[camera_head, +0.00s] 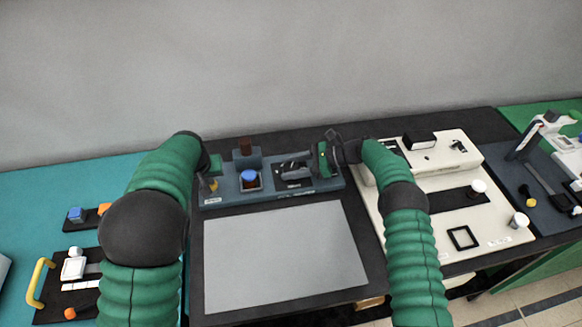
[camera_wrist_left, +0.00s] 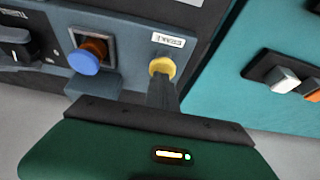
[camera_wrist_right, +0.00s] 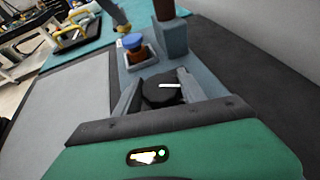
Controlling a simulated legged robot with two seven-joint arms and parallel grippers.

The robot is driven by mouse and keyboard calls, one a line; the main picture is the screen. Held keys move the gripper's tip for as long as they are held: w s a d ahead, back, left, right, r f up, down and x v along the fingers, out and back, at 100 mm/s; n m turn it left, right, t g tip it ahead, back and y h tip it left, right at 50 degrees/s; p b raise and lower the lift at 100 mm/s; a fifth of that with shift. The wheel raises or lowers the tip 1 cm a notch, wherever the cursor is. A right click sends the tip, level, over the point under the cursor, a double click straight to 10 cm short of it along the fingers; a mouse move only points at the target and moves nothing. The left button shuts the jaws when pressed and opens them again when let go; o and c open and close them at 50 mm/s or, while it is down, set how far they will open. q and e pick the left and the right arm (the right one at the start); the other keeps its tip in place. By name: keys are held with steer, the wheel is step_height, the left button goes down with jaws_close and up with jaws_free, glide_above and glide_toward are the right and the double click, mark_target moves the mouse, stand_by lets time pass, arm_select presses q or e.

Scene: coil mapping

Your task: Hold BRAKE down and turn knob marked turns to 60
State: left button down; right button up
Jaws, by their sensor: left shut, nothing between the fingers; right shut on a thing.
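The blue-grey control panel (camera_head: 225,192) stands at the back of the dark bench. The yellow BRAKE button (camera_wrist_left: 162,67) is at the panel's end, beside its BRAKE label (camera_wrist_left: 168,40). My left gripper (camera_wrist_left: 161,82) is shut and empty, its fingertips at the yellow button and seeming to touch it; how far the button is pressed I cannot tell. The black turns knob (camera_wrist_right: 162,92) has a white pointer line. My right gripper (camera_wrist_right: 158,90) is shut on it, one finger on each side. The knob's scale is too small or hidden to read.
A blue-topped button (camera_head: 249,176) and a brown block (camera_head: 245,147) sit between my grippers. A grey sheet (camera_head: 285,255) lies in front of the panel. A cream device (camera_head: 440,225) stands to the right, and a teal table (camera_head: 60,165) to the left.

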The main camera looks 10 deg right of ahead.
arm_select(q)
steer(key=shift+f, duration=0.1)
arm_select(e)
steer(key=shift+w+r, duration=0.15)
arm_select(q)
steer(key=shift+s, duration=0.1)
arm_select(e)
steer(key=shift+d+r+m+t, duration=0.1)
steer(key=shift+m+t, duration=0.4)
steer(key=shift+t, duration=0.1)
steer(key=m+t+h, duration=0.1)
steer(key=m+t, duration=0.1)
steer(key=t, duration=0.1)
steer(key=shift+m+h, duration=0.3)
steer(key=shift+m, duration=0.1)
steer(key=shift+w+r+m+t+h, duration=0.1)
steer(key=shift+r+m+t+h, duration=0.1)
steer(key=shift+m+t+h, duration=1.45)
steer(key=shift+f+m, duration=0.1)
steer(key=shift+m, duration=0.35)
